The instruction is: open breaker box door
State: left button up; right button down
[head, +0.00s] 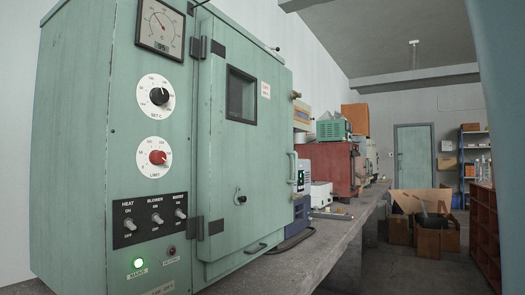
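No box marked as a breaker box can be made out. A large pale green metal cabinet (75,130) fills the left of the head view. Its front has a gauge (161,27), a black SET knob (158,96), a red LIMIT knob (157,157) and several toggle switches. A green lamp (138,263) glows below them. The cabinet door (222,160) is shut, with a dark window (241,95), hinges (197,47) on its left edge and a handle (292,167) on its right edge. Neither of my grippers shows.
The cabinet stands on a grey concrete bench (310,262) that runs back. Behind it are a blue device (300,212), a white box (321,194) and a red cabinet (330,168). Cardboard boxes (423,210) and a reddish shelf (485,235) stand right. The floor between is clear.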

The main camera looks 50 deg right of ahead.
aim_at(304, 113)
jog(key=z, duration=2.3)
jog(key=i+z, duration=0.25)
jog(key=i+l+z, duration=0.1)
jog(key=z, duration=0.2)
jog(key=i+z, duration=0.1)
jog(key=i, duration=2.35)
jog(key=i+u, duration=0.1)
jog(key=i, duration=2.5)
jog(key=i+u, duration=0.25)
jog(key=i, duration=0.2)
jog(key=i+u, duration=0.25)
jog(key=i, duration=0.25)
jog(key=i+l+u, duration=0.15)
jog(key=i+u, duration=0.15)
jog(key=i, duration=0.15)
jog(key=i+l+u, duration=0.25)
jog(key=i, duration=0.2)
jog(key=i+l+u, duration=0.1)
jog(key=i+u, duration=0.35)
jog(key=l+z, duration=0.25)
jog(key=l, duration=0.4)
jog(key=i+l+z, duration=0.1)
jog(key=l+z, duration=0.15)
jog(key=l, duration=0.35)
